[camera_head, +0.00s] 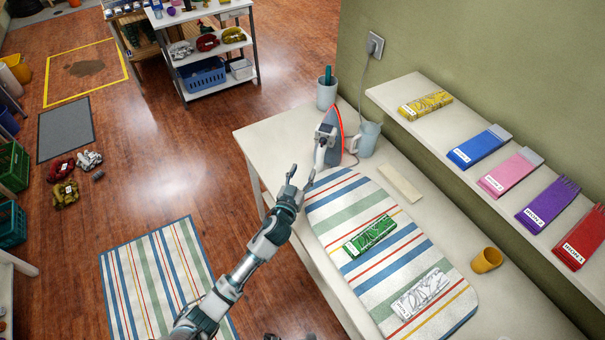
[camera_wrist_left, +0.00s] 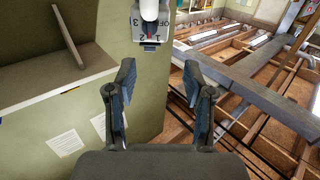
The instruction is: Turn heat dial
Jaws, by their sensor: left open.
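The iron (camera_head: 331,132) stands upright at the far end of the striped ironing board (camera_head: 345,198), its soleplate edged in red. In the left wrist view its grey dial housing (camera_wrist_left: 150,40) shows at the top, with "OFF", 1, 2 and 3 marked by a white rounded part (camera_wrist_left: 149,12). The upper end of that part is cut off. My left gripper (camera_head: 301,178) is just left of and nearer than the iron. In the left wrist view its fingers (camera_wrist_left: 158,80) are spread, with nothing between them, apart from the dial housing. My right gripper is not in view.
A green packet (camera_head: 371,234) and a white packet (camera_head: 420,294) lie on the board. A grey mug (camera_head: 368,139) and a cup (camera_head: 326,94) stand by the iron. A yellow cup (camera_head: 487,260) sits on the table. A wall shelf (camera_head: 385,97) holds several colored packets.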

